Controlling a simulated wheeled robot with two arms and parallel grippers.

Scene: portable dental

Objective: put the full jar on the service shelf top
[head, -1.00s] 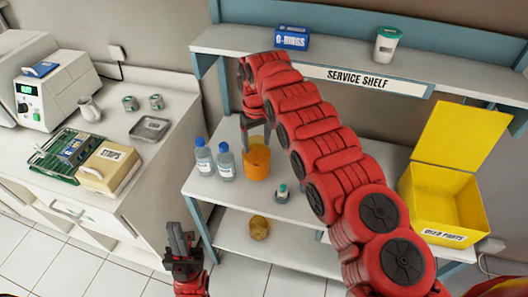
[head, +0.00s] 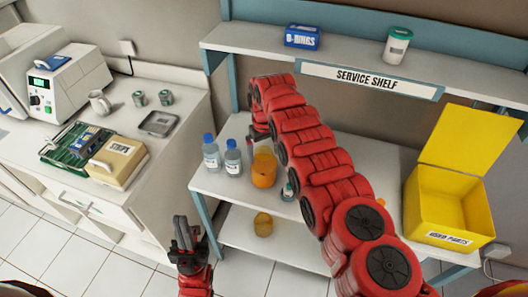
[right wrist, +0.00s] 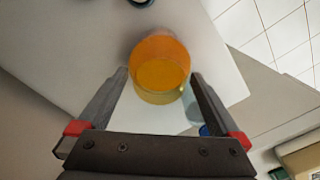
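An orange jar (head: 264,174) stands on the middle shelf board, right of two blue-capped bottles. A smaller amber jar (head: 263,224) stands on the lower board. My right gripper (head: 262,148) is just above the orange jar, partly hidden by my arm. In the right wrist view my right gripper (right wrist: 159,73) is open, with the orange jar (right wrist: 160,65) between or just beyond its fingertips; contact cannot be told. The service shelf top (head: 345,57) is the white upper board. My left gripper (head: 185,233) is low in front of the shelf, with no object seen in it.
A blue O-rings box (head: 302,36) and a green-lidded white tub (head: 397,45) stand on the top, with free room between them. Bottles (head: 233,158) stand close left of the orange jar. A yellow used-parts bin (head: 447,205) stands open at right.

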